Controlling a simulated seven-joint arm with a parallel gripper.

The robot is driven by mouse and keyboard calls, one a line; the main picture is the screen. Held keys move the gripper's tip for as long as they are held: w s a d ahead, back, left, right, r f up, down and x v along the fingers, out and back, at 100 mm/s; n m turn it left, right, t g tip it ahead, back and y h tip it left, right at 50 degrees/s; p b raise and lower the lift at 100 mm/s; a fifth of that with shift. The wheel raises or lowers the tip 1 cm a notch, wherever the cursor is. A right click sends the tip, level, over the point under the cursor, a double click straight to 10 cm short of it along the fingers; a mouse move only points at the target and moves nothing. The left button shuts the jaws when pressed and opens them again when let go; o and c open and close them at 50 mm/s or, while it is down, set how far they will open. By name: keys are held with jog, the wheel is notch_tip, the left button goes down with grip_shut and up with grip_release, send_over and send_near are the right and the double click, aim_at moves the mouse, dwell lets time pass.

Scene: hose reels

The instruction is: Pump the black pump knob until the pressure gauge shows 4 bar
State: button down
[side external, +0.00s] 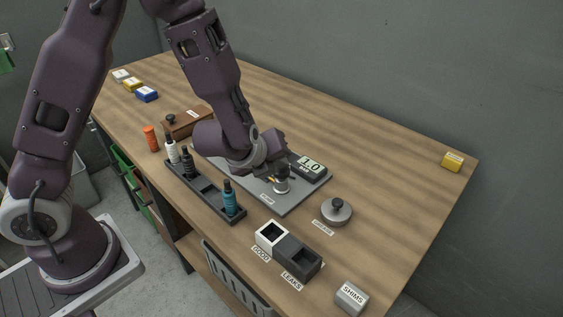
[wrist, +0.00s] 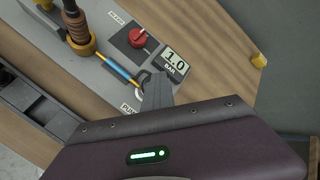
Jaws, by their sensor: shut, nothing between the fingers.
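The pressure gauge (side external: 310,166) on the grey board (side external: 290,204) reads 1.0, and it reads 1.0 BAR in the wrist view (wrist: 175,61). The pump (side external: 282,187) is a short metal cylinder near the board's front right, by the PUMP label. Its black knob is mostly hidden by my gripper. My gripper (side external: 275,170) is shut and empty, pointing down at the top of the pump. In the wrist view, my gripper (wrist: 156,84) covers most of the pump. I cannot tell whether the fingertips touch the knob.
A bottle rack (side external: 206,190) stands in front. The table's right side is mostly clear.

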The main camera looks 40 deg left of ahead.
jog(key=shift+r, duration=1.55)
jog(key=shift+r, duration=2.55)
dwell(0.7)
notch_tip(320, 180, up, 4)
jog(key=shift+f, duration=0.1)
dwell(0.3)
send_over(279, 171)
jog(key=shift+f, duration=4.45)
